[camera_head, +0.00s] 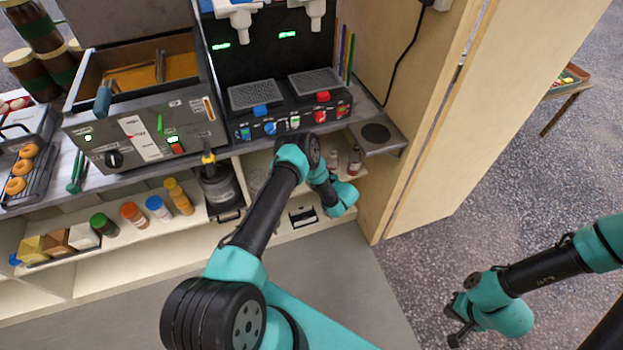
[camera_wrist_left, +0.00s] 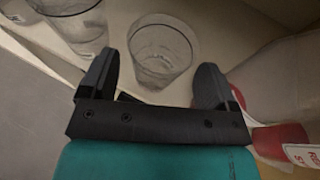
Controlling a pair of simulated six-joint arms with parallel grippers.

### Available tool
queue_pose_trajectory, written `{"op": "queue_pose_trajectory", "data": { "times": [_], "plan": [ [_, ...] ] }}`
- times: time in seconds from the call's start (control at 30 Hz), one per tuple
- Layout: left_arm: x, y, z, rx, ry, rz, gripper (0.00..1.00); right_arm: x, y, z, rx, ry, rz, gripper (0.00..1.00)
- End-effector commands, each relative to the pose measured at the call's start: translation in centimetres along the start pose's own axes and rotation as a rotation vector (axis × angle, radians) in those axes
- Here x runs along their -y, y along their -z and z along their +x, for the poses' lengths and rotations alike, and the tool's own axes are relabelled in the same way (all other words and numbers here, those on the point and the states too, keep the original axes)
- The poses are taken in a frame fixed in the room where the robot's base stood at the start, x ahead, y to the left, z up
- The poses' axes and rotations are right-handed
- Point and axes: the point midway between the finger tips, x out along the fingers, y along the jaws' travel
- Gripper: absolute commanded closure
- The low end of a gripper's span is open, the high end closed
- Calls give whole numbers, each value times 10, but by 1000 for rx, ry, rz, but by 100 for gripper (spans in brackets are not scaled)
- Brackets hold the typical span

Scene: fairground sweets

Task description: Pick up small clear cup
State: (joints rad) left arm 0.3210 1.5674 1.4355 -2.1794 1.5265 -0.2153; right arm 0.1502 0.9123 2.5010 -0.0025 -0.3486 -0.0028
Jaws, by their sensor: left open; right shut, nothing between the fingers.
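A clear cup (camera_wrist_left: 160,50) stands upright on a pale shelf in the left wrist view. My left gripper (camera_wrist_left: 155,66) is open, with one finger on each side of the cup and nothing gripped. Another clear cup (camera_wrist_left: 80,25) stands to the upper left, partly cut by the frame edge. In the head view my left arm reaches into the shelf below the drink machine; its fingers are hidden there. My right gripper (camera_head: 459,322) is shut and empty, low over the speckled floor at the right.
A red-and-white item (camera_wrist_left: 280,140) lies right of the left gripper. Small bottles (camera_head: 354,161) stand on the shelf near my left wrist. A wooden side panel (camera_head: 415,150) bounds the shelf on the right.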

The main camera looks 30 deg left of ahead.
Motion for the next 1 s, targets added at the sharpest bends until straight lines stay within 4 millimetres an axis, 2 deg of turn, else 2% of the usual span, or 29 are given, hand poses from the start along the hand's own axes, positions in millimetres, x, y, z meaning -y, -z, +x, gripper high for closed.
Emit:
{"op": "queue_pose_trajectory", "data": {
  "times": [0.03,0.2,0.7,0.77,1.0],
  "plan": [
    [-1,-1,9,1,-3,-1,18,0,0,0,0,0,0,100],
    [0,-1,26,0,-2,0,18,0,0,0,0,0,0,100],
    [0,-1,28,0,0,1,18,0,0,0,0,0,0,100],
    [0,-1,28,0,0,1,22,0,0,0,0,0,0,100],
    [0,-1,28,0,0,1,45,0,0,0,0,0,0,100]
  ]
}}
